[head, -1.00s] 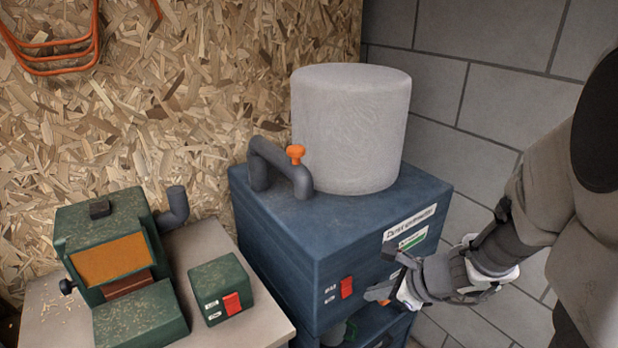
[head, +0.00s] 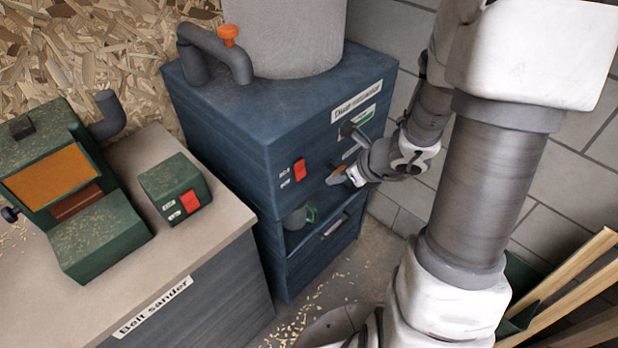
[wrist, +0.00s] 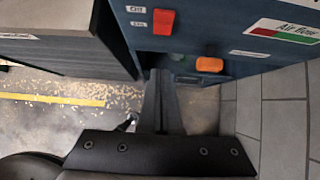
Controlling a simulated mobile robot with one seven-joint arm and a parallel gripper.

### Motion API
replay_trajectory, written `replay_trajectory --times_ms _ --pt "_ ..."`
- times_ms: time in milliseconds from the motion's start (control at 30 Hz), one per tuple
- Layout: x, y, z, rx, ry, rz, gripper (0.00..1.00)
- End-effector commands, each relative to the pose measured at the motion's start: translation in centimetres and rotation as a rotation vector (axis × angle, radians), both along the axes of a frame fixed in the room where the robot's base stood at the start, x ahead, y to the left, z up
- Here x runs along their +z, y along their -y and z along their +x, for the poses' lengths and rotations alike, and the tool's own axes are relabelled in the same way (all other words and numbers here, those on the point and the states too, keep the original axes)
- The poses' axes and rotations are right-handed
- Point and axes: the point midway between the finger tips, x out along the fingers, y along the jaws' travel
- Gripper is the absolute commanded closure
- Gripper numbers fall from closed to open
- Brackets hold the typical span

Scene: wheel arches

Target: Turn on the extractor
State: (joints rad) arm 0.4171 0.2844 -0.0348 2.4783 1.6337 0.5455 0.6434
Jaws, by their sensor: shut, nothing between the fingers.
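The extractor (head: 235,130) is a dark blue cabinet with a large pale grey drum on top. Its red rocker switch (head: 299,170) is on the front face, with small white labels beside it. The switch also shows at the top of the wrist view (wrist: 163,22). My gripper (wrist: 160,76) is shut and empty. Its dark fingers point toward the cabinet front, below the switch in the wrist picture. In the head view my gripper is to the right of the switch, apart from it; its fingertips are hard to make out there.
An orange part (wrist: 209,64) is on the cabinet front, right of the switch. A belt sander (head: 75,185) and a green box with another red switch (head: 190,201) stand on the left bench. Wooden boards (head: 570,265) lean at right.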

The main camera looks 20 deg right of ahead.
Motion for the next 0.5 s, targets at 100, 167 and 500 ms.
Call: replay_trajectory --times_ms 100,167,500 --pt "-2.7 -0.9 1.4 0.002 -0.004 0.001 1.00" --pt "-3.8 -1.3 2.1 0.002 -0.003 0.002 1.00" --pt "-6.1 -3.6 6.2 0.002 -0.001 -0.001 1.00"
